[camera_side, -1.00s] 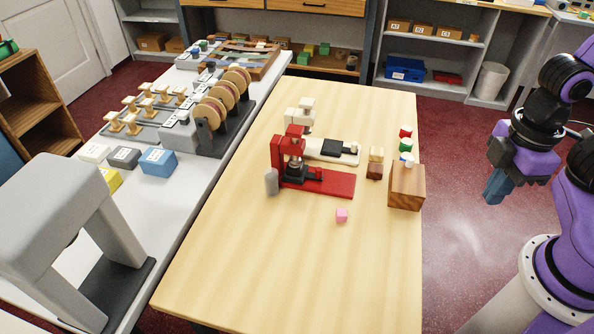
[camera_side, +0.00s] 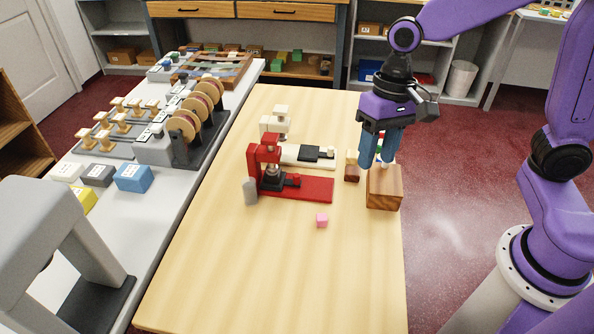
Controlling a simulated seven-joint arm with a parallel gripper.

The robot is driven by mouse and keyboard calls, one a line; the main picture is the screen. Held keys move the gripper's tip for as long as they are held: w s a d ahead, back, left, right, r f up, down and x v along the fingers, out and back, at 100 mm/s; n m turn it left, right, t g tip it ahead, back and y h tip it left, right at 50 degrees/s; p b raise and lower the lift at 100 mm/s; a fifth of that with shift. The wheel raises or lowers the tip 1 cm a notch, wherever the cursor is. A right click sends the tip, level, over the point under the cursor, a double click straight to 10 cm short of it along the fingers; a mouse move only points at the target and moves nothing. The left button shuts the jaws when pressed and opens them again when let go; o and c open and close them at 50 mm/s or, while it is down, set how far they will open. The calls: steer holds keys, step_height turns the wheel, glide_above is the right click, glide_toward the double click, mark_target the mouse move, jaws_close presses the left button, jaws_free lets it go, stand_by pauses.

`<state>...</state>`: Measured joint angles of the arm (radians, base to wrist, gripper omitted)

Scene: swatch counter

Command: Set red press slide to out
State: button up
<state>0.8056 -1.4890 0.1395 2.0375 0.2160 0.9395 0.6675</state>
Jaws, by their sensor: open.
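The red press (camera_side: 263,165) stands upright on the table with its flat red base (camera_side: 315,189) reaching right. Its dark slide (camera_side: 275,184) sits at the left, under the press head, with a small red knob (camera_side: 293,180) on its right side. The right part of the red base is bare. Whether the fingers touch anything there cannot be told.
A white press (camera_side: 272,124) stands behind, its dark slide (camera_side: 312,153) further right on its base. A grey cylinder (camera_side: 250,191) stands left of the red press. The front table is clear.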

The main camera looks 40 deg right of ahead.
steer(key=w+d+f+m+y, duration=0.1)
steer(key=w+f+m+y, duration=0.15)
steer(key=w+m, duration=0.95)
steer(key=m+t, duration=0.1)
steer(key=m, duration=0.4)
glide_toward(297, 175)
steer(key=x, duration=0.8)
steer(key=shift+a+f, duration=0.15)
steer(key=shift+f, duration=0.15)
jaws_close()
